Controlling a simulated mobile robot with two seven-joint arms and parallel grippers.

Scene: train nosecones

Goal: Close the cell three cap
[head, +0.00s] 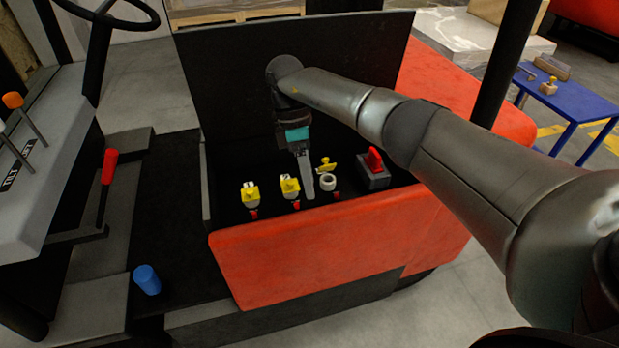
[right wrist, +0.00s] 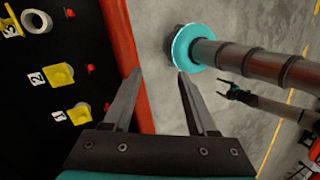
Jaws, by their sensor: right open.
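The cell three opening (head: 328,184) is a pale ring with its yellow cap (head: 327,165) swung up behind it. In the right wrist view the ring (right wrist: 37,21) is bare beside the label 3, with the yellow cap (right wrist: 12,24) left of it. My right gripper (head: 309,190) points down just left of the ring, apart from the cap. Its fingers (right wrist: 159,73) are spread and empty. My left gripper is absent from the head view; a small dark claw-like end (right wrist: 232,91), perhaps mine, shows far off in the right wrist view.
Yellow caps of cell two (head: 290,186) and cell one (head: 250,195) sit down. A red connector (head: 373,160) stands right of cell three. A raised black lid (head: 230,85) is behind, and a red front wall (head: 330,245) bounds the compartment.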

